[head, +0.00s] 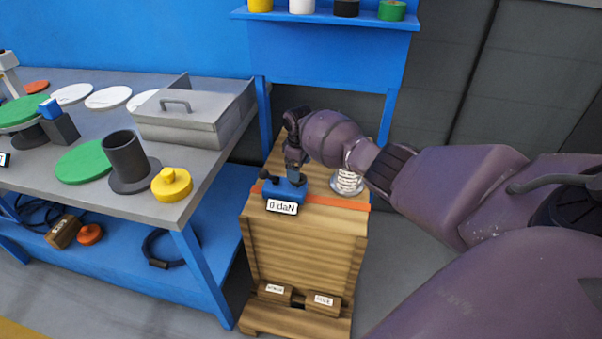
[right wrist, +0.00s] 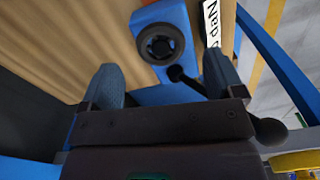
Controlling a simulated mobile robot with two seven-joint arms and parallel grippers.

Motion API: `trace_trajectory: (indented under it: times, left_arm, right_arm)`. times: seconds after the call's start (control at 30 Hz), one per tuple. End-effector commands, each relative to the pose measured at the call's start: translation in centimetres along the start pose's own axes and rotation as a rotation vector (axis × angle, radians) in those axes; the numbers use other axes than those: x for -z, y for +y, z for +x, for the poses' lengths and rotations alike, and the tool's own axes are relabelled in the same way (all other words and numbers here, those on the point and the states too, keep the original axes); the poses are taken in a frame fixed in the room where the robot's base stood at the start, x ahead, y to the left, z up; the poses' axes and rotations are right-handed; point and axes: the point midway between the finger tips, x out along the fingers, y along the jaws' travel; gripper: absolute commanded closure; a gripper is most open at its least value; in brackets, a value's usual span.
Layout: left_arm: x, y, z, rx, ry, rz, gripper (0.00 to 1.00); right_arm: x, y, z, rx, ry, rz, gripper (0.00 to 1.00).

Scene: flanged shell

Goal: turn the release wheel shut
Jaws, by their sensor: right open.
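A blue device (head: 285,190) with a label reading "0 daN" (head: 282,206) sits on an orange strap over the top of a wooden crate. In the right wrist view its black round wheel (right wrist: 160,45) faces me on the blue body (right wrist: 166,18), with a black lever (right wrist: 186,82) beside it. My right gripper (head: 292,170) points down just above the device. In the right wrist view my right gripper (right wrist: 163,75) is open, with the wheel ahead of the gap between its fingers and clear of both. My left gripper is not in view.
A grey workbench (head: 90,190) on the left holds a dark flanged cylinder (head: 125,158), a yellow knobbed piece (head: 172,184) and a grey lidded box (head: 190,120). A blue shelf (head: 325,18) is above.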

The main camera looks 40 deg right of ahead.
Motion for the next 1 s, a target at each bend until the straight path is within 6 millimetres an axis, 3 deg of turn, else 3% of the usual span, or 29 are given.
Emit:
trace_trajectory:
  times: [0.03,0.1,0.33,0.63,1.0]
  left_arm:
    - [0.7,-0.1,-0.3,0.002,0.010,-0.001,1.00]
    - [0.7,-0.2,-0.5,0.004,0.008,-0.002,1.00]
    - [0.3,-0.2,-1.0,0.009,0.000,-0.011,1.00]
    - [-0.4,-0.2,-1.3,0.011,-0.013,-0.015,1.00]
    - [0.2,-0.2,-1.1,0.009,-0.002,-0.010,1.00]
  right_arm:
    - [0.1,0.1,-1.9,-0.005,0.007,0.000,0.13]
    - [0.1,0.1,-3.1,-0.005,0.007,0.001,0.13]
    - [0.0,0.0,-6.0,-0.002,0.003,0.001,0.13]
    - [0.0,-0.1,-6.8,0.001,-0.001,0.000,0.13]
    - [0.0,0.0,-6.8,0.001,-0.001,0.000,0.13]
